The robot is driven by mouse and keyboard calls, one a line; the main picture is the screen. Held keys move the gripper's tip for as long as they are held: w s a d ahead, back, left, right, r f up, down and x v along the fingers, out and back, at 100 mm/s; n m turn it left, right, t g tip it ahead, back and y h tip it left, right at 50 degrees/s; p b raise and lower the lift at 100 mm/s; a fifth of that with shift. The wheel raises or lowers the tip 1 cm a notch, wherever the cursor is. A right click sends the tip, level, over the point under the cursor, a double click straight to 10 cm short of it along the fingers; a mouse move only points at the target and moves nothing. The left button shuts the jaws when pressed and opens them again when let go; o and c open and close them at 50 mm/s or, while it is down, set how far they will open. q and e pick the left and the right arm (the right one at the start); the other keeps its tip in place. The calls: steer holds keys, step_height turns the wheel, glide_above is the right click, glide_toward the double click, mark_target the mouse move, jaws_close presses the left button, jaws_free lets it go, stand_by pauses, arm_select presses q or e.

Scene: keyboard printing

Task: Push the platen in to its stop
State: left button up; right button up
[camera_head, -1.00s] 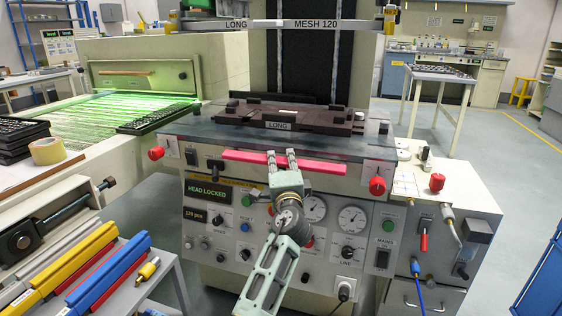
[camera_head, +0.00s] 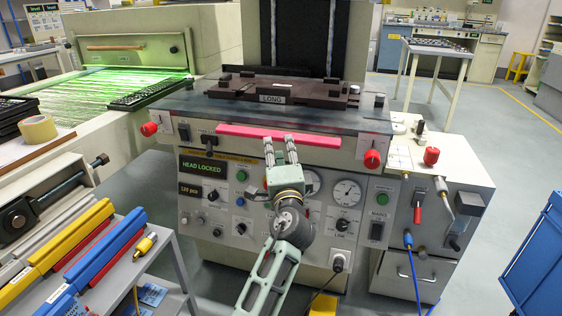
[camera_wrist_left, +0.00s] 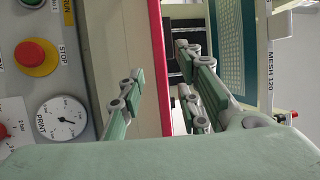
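The platen (camera_head: 309,89) is a dark brown slab labelled LONG, lying on the grey machine top in the head view. A pinkish-red bar (camera_head: 235,131) runs along the machine's front below it; it also shows in the left wrist view (camera_wrist_left: 157,30). My left gripper (camera_head: 280,139) is in front of this bar, its fingertips at the bar's lower edge. In the left wrist view its fingers stand apart (camera_wrist_left: 160,88), with the red bar seen between them. It is open and empty; I cannot tell whether it touches the bar. My right gripper is out of view.
The control panel below carries a HEAD LOCKED display (camera_head: 204,168), gauges and switches. Red knobs (camera_head: 372,159) flank the machine front. A rack with yellow and blue squeegees (camera_head: 105,250) stands front left, and a blue cabinet (camera_head: 540,265) at right.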

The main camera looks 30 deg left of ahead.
arm_select(q)
steer(key=shift+v, duration=2.2)
